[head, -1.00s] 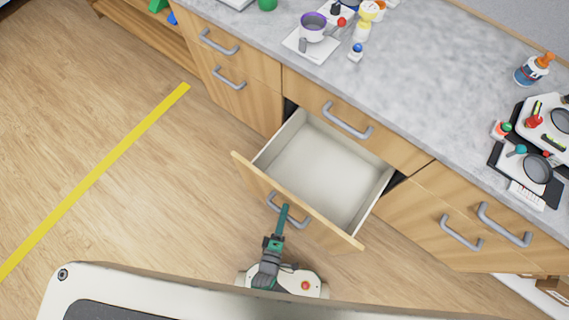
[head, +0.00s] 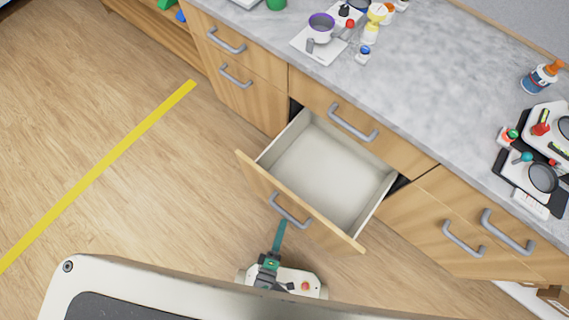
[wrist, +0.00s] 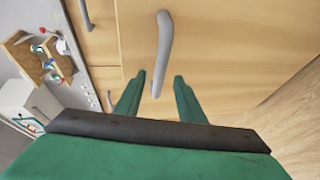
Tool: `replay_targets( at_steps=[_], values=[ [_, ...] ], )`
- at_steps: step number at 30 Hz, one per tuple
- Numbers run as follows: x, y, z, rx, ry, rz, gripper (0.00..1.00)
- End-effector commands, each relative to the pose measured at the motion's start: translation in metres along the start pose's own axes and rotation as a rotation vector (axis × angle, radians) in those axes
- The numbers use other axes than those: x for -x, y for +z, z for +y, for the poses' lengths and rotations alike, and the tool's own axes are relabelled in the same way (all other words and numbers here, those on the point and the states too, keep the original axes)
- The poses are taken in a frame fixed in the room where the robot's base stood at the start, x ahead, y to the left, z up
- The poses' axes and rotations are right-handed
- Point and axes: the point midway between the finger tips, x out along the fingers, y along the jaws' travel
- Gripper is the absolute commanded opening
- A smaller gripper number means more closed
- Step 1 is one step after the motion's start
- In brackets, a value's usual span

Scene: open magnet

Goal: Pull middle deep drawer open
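The middle deep drawer (head: 328,170) stands pulled well out from the cabinet, its pale inside empty. Its grey bar handle (head: 290,210) is on the wooden front; the handle also shows in the wrist view (wrist: 164,50). My gripper (head: 280,226) is just outside the drawer front, with its green fingers near the handle in the head view. In the wrist view my gripper (wrist: 159,76) has its two fingers spread apart. The handle's lower end shows in the gap between them, and the fingers are not closed on it.
A shallow drawer (head: 315,100) above is shut. Other shut drawers flank the open one at left (head: 245,97) and right (head: 465,220). The grey countertop (head: 430,95) holds a purple-rimmed pot (head: 321,25) and other items. Open floor with a yellow stripe (head: 100,170) lies at left.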

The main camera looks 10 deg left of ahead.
Motion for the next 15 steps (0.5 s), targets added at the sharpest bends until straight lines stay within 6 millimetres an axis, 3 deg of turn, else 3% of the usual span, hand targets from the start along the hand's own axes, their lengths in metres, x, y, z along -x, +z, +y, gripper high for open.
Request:
replay_targets(
  at_steps=[6,15],
  values=[
    [0.034,0.000,0.000,-0.001,-0.001,0.000,0.36],
    [0.046,0.000,0.000,-0.001,0.000,-0.001,0.36]
  ],
)
